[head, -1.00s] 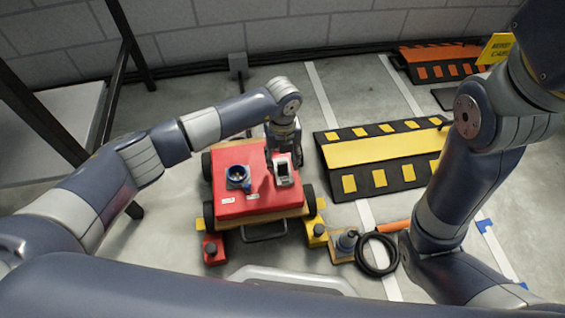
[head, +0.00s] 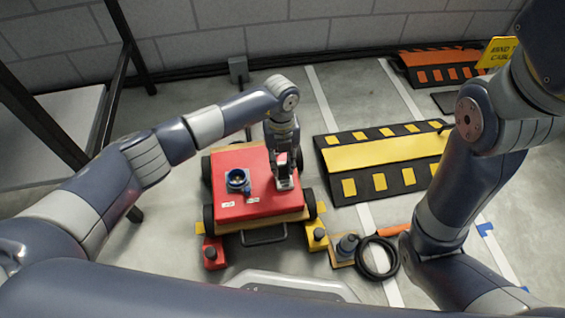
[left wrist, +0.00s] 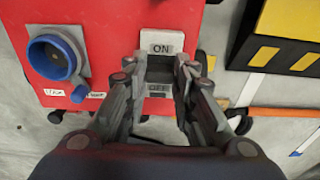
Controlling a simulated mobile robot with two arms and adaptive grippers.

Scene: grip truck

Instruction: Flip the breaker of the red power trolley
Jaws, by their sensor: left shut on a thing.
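The red power trolley (head: 258,160) stands on the floor in the middle of the head view. Its breaker (left wrist: 162,42) is a pale plate marked ON at the top, with a dark switch part below, seen in the left wrist view. My left gripper (head: 284,183) points down onto the breaker. In the left wrist view its fingers (left wrist: 160,78) are shut on the breaker, one on each side; they hide part of it. A lower label is partly covered between the fingers. My right arm shows at the right, but its gripper is out of view.
A blue round socket (head: 238,180) stands on the trolley top, left of the breaker. Red (head: 213,252) and yellow (head: 316,236) blocks sit at the trolley's front wheels. A black cable coil (head: 377,257) and a yellow-black ramp (head: 385,155) lie to the right.

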